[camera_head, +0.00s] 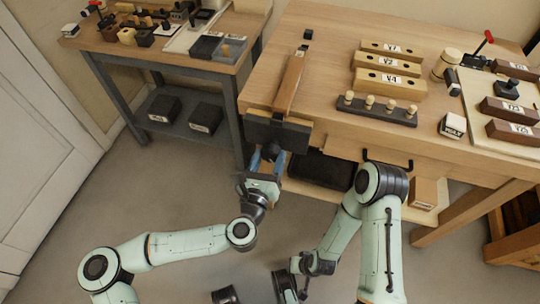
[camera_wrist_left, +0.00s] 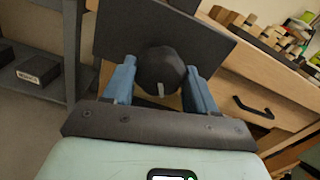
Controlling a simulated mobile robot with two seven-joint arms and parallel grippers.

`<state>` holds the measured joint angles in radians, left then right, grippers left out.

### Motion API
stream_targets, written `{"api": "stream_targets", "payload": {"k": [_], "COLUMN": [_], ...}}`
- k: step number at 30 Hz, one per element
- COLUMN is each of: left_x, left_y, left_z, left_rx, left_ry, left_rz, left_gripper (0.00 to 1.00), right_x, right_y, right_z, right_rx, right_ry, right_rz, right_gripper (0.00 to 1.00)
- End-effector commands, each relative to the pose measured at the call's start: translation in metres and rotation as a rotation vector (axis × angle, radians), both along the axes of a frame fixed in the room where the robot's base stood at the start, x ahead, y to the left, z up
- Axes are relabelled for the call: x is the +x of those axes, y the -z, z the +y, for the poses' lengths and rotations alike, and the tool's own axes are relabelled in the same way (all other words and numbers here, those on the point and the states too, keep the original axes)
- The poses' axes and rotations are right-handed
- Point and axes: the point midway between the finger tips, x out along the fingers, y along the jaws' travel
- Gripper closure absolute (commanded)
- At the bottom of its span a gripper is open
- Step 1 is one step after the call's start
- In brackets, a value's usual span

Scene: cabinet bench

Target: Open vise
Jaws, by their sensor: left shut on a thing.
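The vise (camera_head: 277,131) is a dark jaw plate on the front left edge of the wooden bench, with a wooden bar (camera_head: 289,82) lying behind it on the bench top. Its round black knob (camera_wrist_left: 160,72) sticks out in front of the plate (camera_wrist_left: 160,32) in the left wrist view. My left gripper (camera_head: 266,162) is at the front of the vise. Its blue fingers (camera_wrist_left: 160,84) lie on both sides of the knob and are shut on it. My right arm hangs low in front of the bench; its fingertips are not clearly visible.
The bench (camera_head: 330,50) carries wooden blocks (camera_head: 390,62), a peg rack (camera_head: 377,108) and a white-labelled block (camera_head: 453,125). A drawer handle (camera_head: 388,160) is on its front. A side table (camera_head: 160,45) with small parts stands at left. The floor between is clear.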

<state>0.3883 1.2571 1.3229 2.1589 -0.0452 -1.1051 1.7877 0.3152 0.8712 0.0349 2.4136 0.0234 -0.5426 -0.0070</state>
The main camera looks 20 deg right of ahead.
Motion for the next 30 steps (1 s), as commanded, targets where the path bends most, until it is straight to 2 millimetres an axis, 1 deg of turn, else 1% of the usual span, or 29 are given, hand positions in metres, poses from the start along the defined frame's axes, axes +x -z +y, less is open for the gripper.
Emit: {"api": "stream_targets", "payload": {"k": [1, 3, 6, 16, 17, 24, 30], "left_x": [-0.0007, -0.0012, -0.0012, -0.0014, -0.0016, -0.0026, -0.0026], "left_y": [0.0033, 0.0034, 0.0025, 0.0022, 0.0024, 0.0023, 0.0019], "left_z": [0.0001, -0.0001, 0.0003, 0.0002, 0.0002, 0.0002, 0.0005], "left_rx": [-0.057, -0.143, -0.229, -0.258, -0.272, -0.507, -0.543], "left_ry": [0.001, 0.001, 0.001, 0.001, 0.001, 0.002, 0.002], "left_rz": [0.046, 0.103, 0.159, 0.18, 0.189, 0.349, 0.372], "left_gripper": [0.7, 0.7, 0.7, 0.7, 0.7, 0.7, 0.7], "right_x": [0.0, 0.0, 0.0, 0.0001, 0.0001, 0.0, 0.0], "right_y": [0.0015, 0.0023, 0.0025, 0.0024, 0.0024, 0.0009, 0.0008], "right_z": [0.0, 0.0, 0.0, 0.0, 0.0, 0.0001, 0.0], "right_rx": [0.0, 0.0, 0.0, 0.0, 0.0, 0.0, 0.0], "right_ry": [0.0, 0.0, 0.0, 0.0, 0.0, 0.0, 0.0], "right_rz": [0.0, 0.001, 0.001, 0.001, 0.001, 0.0, 0.0], "right_gripper": [0.65, 0.65, 0.65, 0.65, 0.65, 0.65, 0.65]}}
